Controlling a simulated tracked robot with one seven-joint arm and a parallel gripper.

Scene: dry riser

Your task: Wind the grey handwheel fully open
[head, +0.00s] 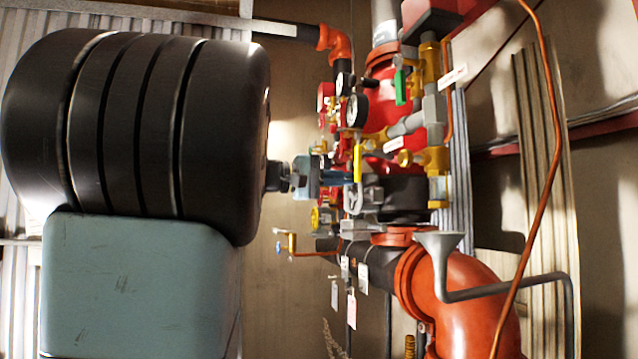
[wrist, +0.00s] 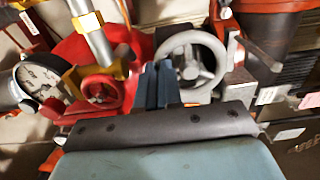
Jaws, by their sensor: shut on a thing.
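The grey handwheel (wrist: 191,72) is a spoked wheel in the upper middle of the wrist view. It also shows small and nearly edge-on in the head view (head: 353,200), among the red and brass pipework. My gripper (wrist: 160,72) has its two dark blue fingers close together at the left rim of this wheel, shut on it. In the head view my gripper (head: 346,178) reaches the fittings from the left. The fingers hide the part of the rim between them, and the exact grip point cannot be seen.
A small red handwheel (wrist: 101,90) sits close left of my fingers, with a pressure gauge (wrist: 38,80) beyond it. A yellow lever (head: 358,160) and a green-handled valve (head: 400,87) are nearby. A large orange-red pipe elbow (head: 465,300) and a grey funnel (head: 438,243) lie below right.

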